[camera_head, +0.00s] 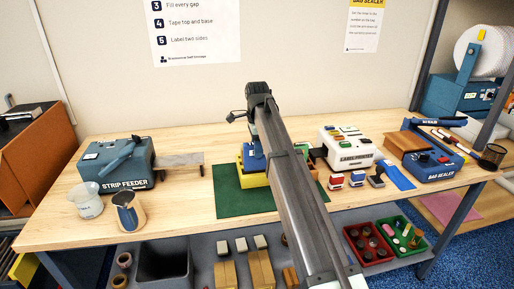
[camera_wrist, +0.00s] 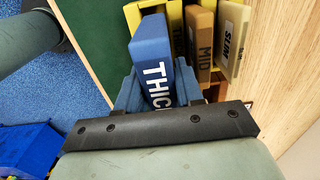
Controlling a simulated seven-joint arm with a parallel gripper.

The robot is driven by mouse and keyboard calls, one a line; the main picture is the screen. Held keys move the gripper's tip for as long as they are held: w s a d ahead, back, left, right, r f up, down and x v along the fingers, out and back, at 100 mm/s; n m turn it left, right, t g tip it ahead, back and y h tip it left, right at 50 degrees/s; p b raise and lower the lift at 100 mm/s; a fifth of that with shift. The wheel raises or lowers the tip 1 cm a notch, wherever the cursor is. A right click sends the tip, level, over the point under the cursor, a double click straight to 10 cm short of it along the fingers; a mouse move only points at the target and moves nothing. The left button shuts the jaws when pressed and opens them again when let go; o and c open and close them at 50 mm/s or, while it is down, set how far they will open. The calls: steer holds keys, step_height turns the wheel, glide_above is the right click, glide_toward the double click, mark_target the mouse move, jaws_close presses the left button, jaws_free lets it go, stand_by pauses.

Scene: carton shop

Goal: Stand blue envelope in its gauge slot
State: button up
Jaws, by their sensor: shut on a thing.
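The blue envelope (camera_wrist: 151,45), marked THICK, is between the two blue fingers of my gripper (camera_wrist: 158,85) in the wrist view. My gripper is shut on it. The yellow gauge (camera_wrist: 133,17) shows just beyond the envelope's far end; I cannot tell how far the envelope is inside its slot. A brown MID envelope (camera_wrist: 201,35) and a cream SLIM envelope (camera_wrist: 232,40) stand in the gauge to the right. In the head view the blue envelope (camera_head: 253,157) shows above the yellow gauge (camera_head: 246,180), with my arm covering much of both.
The gauge is on a green mat (camera_head: 232,202). A strip feeder (camera_head: 118,163) and two cups stand left. Red and green bins (camera_head: 370,262) are below the bench front.

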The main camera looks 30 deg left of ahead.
steer(key=shift+f, duration=2.05)
stand_by(0.7)
steer(key=o, duration=1.1)
steer(key=shift+c, duration=0.2)
steer(key=shift+r, duration=0.1)
steer(key=shift+r, duration=2.95)
